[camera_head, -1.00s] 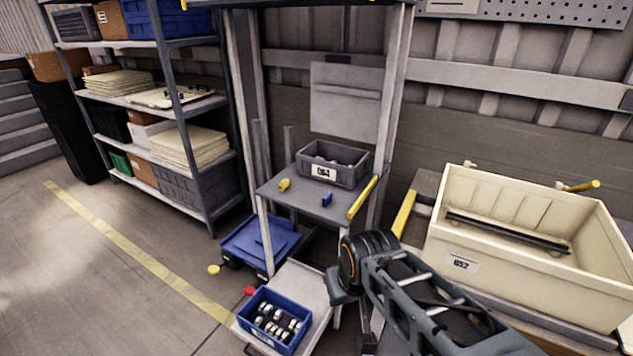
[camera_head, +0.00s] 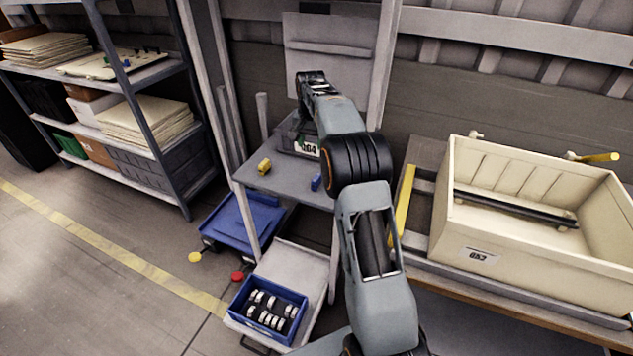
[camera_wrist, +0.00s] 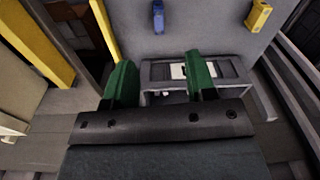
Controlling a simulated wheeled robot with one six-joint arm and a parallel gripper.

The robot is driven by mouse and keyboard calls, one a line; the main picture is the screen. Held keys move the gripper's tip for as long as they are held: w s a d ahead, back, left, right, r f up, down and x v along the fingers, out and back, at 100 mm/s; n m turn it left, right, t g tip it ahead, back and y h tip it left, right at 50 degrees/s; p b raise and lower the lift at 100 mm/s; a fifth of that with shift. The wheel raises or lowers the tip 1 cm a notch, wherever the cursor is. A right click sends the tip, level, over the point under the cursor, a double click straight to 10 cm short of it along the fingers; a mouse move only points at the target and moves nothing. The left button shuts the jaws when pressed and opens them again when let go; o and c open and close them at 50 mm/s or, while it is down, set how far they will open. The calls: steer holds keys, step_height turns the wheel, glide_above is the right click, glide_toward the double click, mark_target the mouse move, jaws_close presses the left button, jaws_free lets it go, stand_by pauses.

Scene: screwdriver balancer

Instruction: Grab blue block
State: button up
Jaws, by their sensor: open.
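The small blue block (camera_head: 316,182) lies on the grey table (camera_head: 268,178), partly beside my arm in the head view. In the wrist view the blue block (camera_wrist: 158,16) lies near the top edge, beyond the fingertips and apart from them. My gripper (camera_wrist: 160,62) is open, with its two green fingers apart and nothing held between them. In the head view my arm reaches over the table and bin, hiding most of the gripper.
A grey bin (camera_head: 288,146) stands on the table; it also shows near the fingers in the wrist view (camera_wrist: 228,70). A yellow block (camera_head: 264,166) lies left of the blue one. A large cream crate (camera_head: 480,235) stands right. Table legs and a yellow bar (camera_head: 403,205) are close by.

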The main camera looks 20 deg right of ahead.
steer(key=w+d+f+m, duration=0.2)
steer(key=w+d+f, duration=0.1)
steer(key=f, duration=0.2)
glide_above(316, 177)
steer(key=shift+g, duration=0.3)
step_height(316, 177, down, 8)
steer(key=shift+s+f, duration=0.1)
steer(key=shift+s, duration=0.05)
steer(key=shift+f+p, duration=0.4)
steer(key=shift+f, duration=2.65)
steer(key=shift+c, duration=0.5)
jaws_close()
